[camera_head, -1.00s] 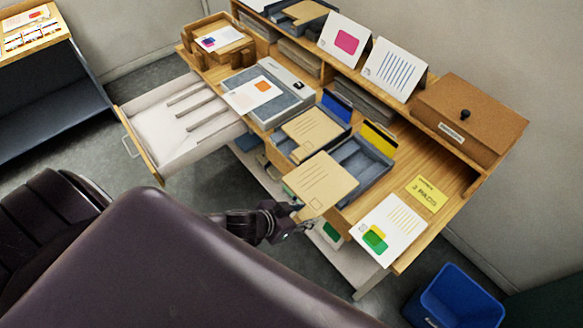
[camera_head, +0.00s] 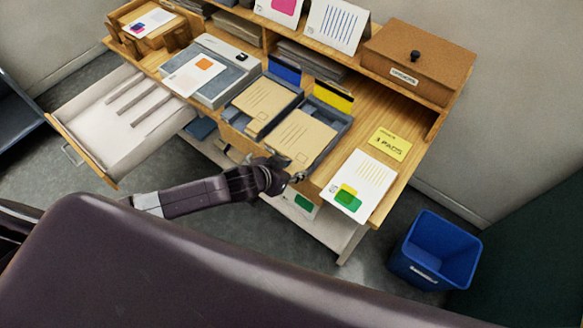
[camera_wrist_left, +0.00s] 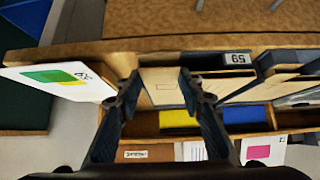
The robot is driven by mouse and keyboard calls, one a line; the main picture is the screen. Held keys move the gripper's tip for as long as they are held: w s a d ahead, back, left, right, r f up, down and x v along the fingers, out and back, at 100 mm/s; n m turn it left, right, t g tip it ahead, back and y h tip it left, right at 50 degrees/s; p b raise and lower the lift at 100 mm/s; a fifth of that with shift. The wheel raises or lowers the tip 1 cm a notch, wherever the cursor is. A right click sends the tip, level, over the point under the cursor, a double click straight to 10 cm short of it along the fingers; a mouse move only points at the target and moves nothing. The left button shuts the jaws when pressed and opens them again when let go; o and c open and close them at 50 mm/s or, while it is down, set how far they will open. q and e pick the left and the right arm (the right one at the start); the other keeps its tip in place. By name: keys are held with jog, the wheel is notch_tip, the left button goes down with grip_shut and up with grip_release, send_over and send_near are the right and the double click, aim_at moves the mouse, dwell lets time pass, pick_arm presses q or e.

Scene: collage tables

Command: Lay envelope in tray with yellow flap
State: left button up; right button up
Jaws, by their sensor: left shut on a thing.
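The tan envelope (camera_head: 302,136) is over the front part of the grey tray with the yellow flap (camera_head: 346,122), its outline largely within the tray's walls. Whether it touches the tray floor I cannot tell. The yellow flap (camera_head: 333,97) stands up at the tray's back. My left gripper (camera_head: 292,176) is shut on the envelope's near edge, at the front of the tray. In the left wrist view, the envelope (camera_wrist_left: 161,88) shows between the fingers of my left gripper (camera_wrist_left: 164,92), with the yellow flap (camera_wrist_left: 179,119) beyond. My right gripper is not in view.
A tray with a blue flap (camera_head: 284,70) stands directly left, holding another tan envelope (camera_head: 264,104). A white card with green and yellow shapes (camera_head: 357,184) lies right, near a yellow pad (camera_head: 390,145). An open drawer (camera_head: 115,125) juts out left. A blue bin (camera_head: 436,250) stands on the floor.

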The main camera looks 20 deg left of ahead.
pick_arm(q)
jog(key=shift+f, duration=0.3)
jog(key=o, duration=1.1)
jog(key=shift+o, duration=0.2)
jog(key=v, duration=1.2)
jog(key=shift+c, duration=0.3)
